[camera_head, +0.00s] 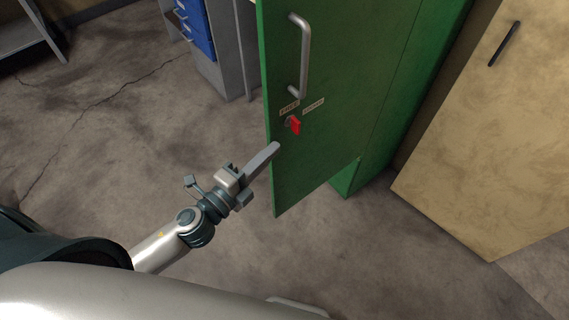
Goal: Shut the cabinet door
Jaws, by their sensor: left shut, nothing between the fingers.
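The green cabinet door (335,90) stands swung out from the green cabinet (380,150), with a gap showing near its lower corner. It has a silver bar handle (305,57) and a red key or tag (294,125) below two small labels. My left gripper (277,146) is shut and empty. Its fingertips are at the left edge of the door, below the red tag; I cannot tell whether they touch it. The inside of the cabinet is mostly hidden behind the door. My right gripper is not in view.
A tan cabinet (500,140) with a dark handle stands at the right. A grey unit with blue drawers (198,28) is behind the door at the top. A grey shelf (22,35) is at the top left. The cracked concrete floor (110,110) at the left is clear.

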